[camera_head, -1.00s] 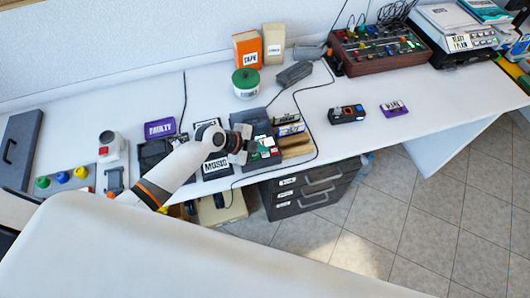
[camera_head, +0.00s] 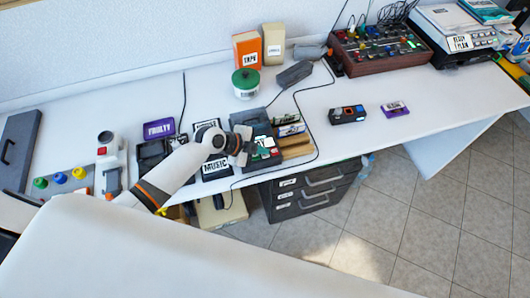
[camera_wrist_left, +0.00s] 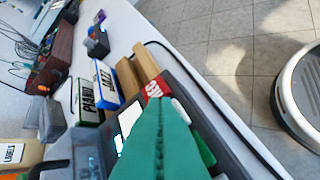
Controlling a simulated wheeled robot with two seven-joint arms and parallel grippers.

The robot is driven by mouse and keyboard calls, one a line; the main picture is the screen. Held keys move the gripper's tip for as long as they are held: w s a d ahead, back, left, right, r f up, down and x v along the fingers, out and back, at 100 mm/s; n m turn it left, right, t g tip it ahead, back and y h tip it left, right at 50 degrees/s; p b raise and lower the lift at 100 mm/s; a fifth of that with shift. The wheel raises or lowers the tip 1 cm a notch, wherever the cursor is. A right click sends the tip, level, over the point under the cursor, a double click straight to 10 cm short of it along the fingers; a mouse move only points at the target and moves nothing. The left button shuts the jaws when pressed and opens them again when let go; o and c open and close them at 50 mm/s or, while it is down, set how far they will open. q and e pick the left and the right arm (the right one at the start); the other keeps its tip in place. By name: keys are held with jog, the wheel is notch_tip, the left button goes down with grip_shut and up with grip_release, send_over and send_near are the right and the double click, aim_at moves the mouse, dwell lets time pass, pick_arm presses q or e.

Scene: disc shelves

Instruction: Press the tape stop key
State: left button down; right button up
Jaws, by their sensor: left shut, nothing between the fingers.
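The tape machine (camera_head: 252,117) is a dark grey unit on the white desk, with a row of keys along its front. In the left wrist view, a red key with white lettering (camera_wrist_left: 154,87) shows just beyond the green fingertips, with a pale key (camera_wrist_left: 129,117) beside it. The lettering on the red key is too blurred to read fully. My left gripper (camera_head: 261,151) is shut and empty over the key row; its green fingers (camera_wrist_left: 163,135) hide part of the keys. I cannot tell whether the fingertips touch a key. My right gripper is not in view.
Labelled cassette cases (camera_head: 290,129) and wooden blocks (camera_head: 295,147) lie right of the machine. A MUSIC case (camera_head: 215,168) lies to its left. A green-lidded tub (camera_head: 245,83) stands behind. A black cable runs around the right side.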

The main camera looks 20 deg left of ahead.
pick_arm(q)
jog(key=shift+f, duration=0.2)
jog(key=shift+r, duration=0.1)
dwell(0.4)
jog(key=shift+r+p, duration=0.35)
jog(key=shift+r, duration=0.4)
notch_tip(320, 180, up, 5)
jog(key=p, duration=0.3)
dwell(0.8)
